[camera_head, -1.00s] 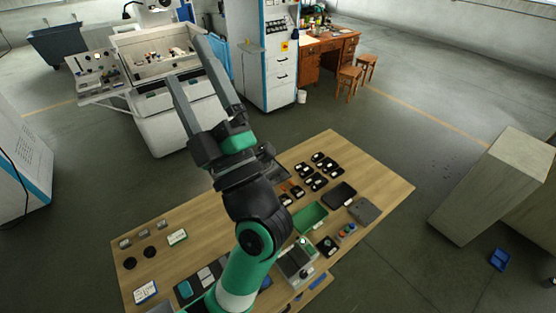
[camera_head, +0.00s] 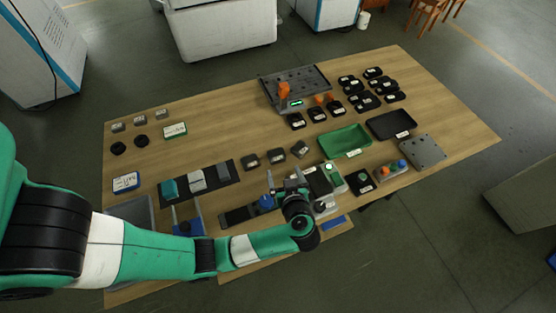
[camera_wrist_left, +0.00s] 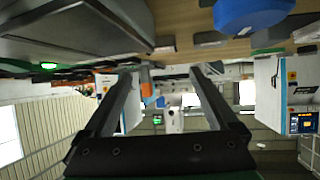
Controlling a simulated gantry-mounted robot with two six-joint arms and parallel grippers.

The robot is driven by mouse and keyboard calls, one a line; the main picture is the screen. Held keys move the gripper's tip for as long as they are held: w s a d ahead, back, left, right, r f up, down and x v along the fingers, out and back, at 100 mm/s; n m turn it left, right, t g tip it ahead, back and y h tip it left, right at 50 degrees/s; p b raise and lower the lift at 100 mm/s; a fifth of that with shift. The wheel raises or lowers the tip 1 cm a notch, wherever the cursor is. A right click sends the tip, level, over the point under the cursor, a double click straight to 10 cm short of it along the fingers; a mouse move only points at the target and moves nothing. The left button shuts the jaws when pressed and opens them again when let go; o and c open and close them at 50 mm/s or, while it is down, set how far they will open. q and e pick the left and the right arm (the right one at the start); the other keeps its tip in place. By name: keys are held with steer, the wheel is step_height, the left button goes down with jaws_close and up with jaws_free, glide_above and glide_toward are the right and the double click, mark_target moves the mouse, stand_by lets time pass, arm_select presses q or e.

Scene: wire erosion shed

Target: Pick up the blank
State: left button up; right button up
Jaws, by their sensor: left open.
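Three small dark grey blocks, which may be blanks, lie in a row at mid-table: left (camera_head: 250,161), middle (camera_head: 276,156) and right (camera_head: 300,149). I cannot tell which piece is the blank. My left gripper (camera_head: 285,181) is open near the front of the table, just nearer than these blocks, with its fingers pointing toward the far side. In the left wrist view the gripper (camera_wrist_left: 163,75) has its two fingers apart with nothing between them. The table shows there along the top edge.
A green tray (camera_head: 346,141) and a black tray (camera_head: 391,125) stand right of the blocks. A dark fixture plate (camera_head: 318,80) with an orange part (camera_head: 284,89) is behind. A blue round knob (camera_head: 267,202) is beside the gripper.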

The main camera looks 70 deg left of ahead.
arm_select(q)
steer(key=b, duration=0.3)
glide_toward(276, 156)
steer(key=x, duration=0.3)
steer(key=shift+w+a, duration=0.2)
steer(key=shift+w, duration=0.05)
steer(key=shift+w+a, duration=0.15)
steer(key=shift+a, duration=0.15)
steer(key=shift+a+f+b, duration=0.15)
steer(key=shift+f+b, duration=0.1)
steer(key=shift+b, duration=0.25)
steer(key=b+x, duration=0.1)
steer(key=x, duration=0.1)
steer(key=b+x, duration=0.2)
steer(key=shift+f, duration=0.25)
steer(key=shift+a, duration=0.25)
steer(key=shift+r, duration=0.1)
jaws_close()
